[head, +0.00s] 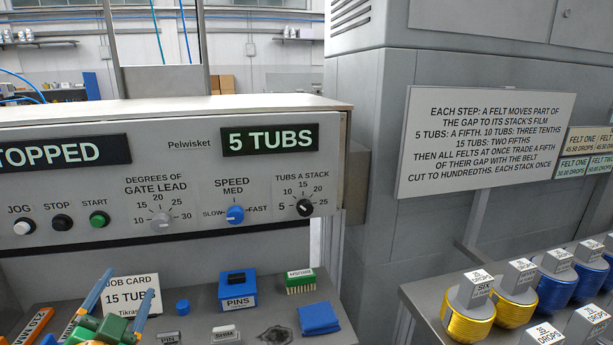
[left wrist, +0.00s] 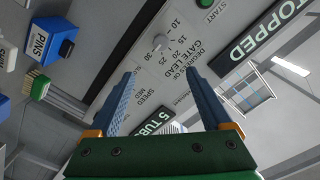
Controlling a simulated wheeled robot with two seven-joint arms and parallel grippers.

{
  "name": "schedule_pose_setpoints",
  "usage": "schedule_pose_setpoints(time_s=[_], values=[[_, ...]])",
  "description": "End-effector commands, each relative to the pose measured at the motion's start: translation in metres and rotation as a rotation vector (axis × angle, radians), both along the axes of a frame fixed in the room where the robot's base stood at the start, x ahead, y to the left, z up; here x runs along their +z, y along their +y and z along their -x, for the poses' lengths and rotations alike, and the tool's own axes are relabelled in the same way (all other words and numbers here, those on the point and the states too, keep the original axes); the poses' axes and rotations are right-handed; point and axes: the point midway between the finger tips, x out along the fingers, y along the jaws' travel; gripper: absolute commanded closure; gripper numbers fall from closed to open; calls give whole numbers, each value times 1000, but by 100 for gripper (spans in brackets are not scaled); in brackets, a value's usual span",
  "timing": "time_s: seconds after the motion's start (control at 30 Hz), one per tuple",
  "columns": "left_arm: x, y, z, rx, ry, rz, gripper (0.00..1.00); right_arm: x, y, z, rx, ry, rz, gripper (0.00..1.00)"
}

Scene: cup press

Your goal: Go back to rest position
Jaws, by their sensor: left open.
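My left gripper (head: 130,281) is at the bottom left of the head view, open and empty, its blue fingers in front of the job card (head: 125,283) reading "15 TUBS". In the left wrist view its fingers (left wrist: 160,72) are spread toward the control panel (left wrist: 158,95), touching nothing that I can see. The panel (head: 120,215) shows "5 TUBS" on its right display (head: 270,140) and a cut-off "TOPPED" on the left one (head: 62,153). The black tubs-a-stack knob (head: 304,208) sits beside the "5" end of its scale. My right gripper is not in view.
A blue pins box (head: 237,292), a green-sided brush (head: 300,282), a blue cloth (head: 319,319) and small labelled blocks lie on the bench below the panel. At right, a rack holds yellow (head: 467,318) and blue (head: 556,292) spools. A grey cabinet stands behind it.

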Motion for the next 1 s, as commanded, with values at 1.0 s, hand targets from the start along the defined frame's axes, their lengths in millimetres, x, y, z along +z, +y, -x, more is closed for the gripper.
schedule_pose_setpoints(time_s=[1.0], values=[[-247, -113, 188, 160, 953, 573, 17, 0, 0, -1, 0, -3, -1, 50]])
